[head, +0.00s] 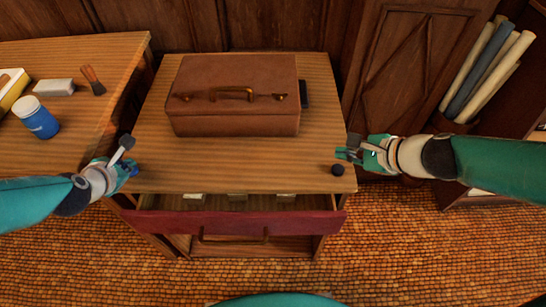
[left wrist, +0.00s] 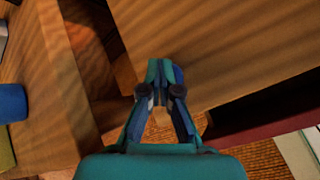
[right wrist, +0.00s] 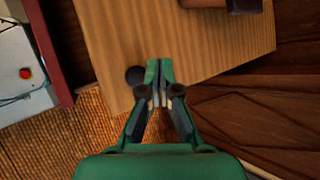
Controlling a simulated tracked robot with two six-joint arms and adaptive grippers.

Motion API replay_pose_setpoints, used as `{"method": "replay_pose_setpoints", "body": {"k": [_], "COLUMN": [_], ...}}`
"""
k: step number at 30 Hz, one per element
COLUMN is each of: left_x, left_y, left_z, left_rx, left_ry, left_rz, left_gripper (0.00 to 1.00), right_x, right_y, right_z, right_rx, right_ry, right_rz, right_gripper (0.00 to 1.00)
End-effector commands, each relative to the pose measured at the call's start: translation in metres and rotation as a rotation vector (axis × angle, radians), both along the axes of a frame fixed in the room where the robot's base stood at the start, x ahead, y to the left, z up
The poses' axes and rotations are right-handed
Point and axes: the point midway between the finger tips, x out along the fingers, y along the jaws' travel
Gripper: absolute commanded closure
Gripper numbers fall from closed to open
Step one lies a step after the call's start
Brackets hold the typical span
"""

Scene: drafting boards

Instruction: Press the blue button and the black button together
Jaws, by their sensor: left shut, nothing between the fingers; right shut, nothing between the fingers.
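The black button (head: 337,170) is a small dark round knob at the front right corner of the wooden cabinet top. It also shows in the right wrist view (right wrist: 134,76), just left of my fingertips. My right gripper (head: 345,153) is shut and empty, close to the black button and apart from it in the picture. My left gripper (head: 128,166) is shut and empty at the front left corner of the top. A small blue patch (head: 134,170) at its fingertips looks like the blue button, mostly hidden by the gripper.
A brown suitcase (head: 235,100) lies on the cabinet top (head: 235,165). A dark red drawer (head: 235,225) is pulled out below the front edge. A blue-labelled jar (head: 37,120) and a brush (head: 92,80) are on the left table. Rolled papers (head: 485,70) stand at right.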

Motion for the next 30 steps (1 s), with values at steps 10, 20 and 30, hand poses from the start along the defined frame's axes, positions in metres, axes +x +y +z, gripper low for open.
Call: {"method": "replay_pose_setpoints", "body": {"k": [10, 20, 30], "left_x": [-0.001, -0.001, -0.001], "left_y": [-0.001, -0.001, 0.000], "left_z": [-0.002, 0.000, 0.017], "left_rx": [-0.002, -0.002, -0.001], "left_ry": [0.005, 0.004, 0.003], "left_rz": [-0.001, 0.000, -0.001], "left_gripper": [1.00, 1.00, 1.00], "right_x": [0.000, 0.000, 0.000], "right_y": [0.000, 0.000, 0.000], "right_z": [0.023, 0.023, 0.036], "right_rx": [0.001, 0.001, 0.001], "right_ry": [0.000, 0.001, 0.001], "right_rz": [0.001, 0.000, 0.000], "right_gripper": [1.00, 1.00, 1.00]}}
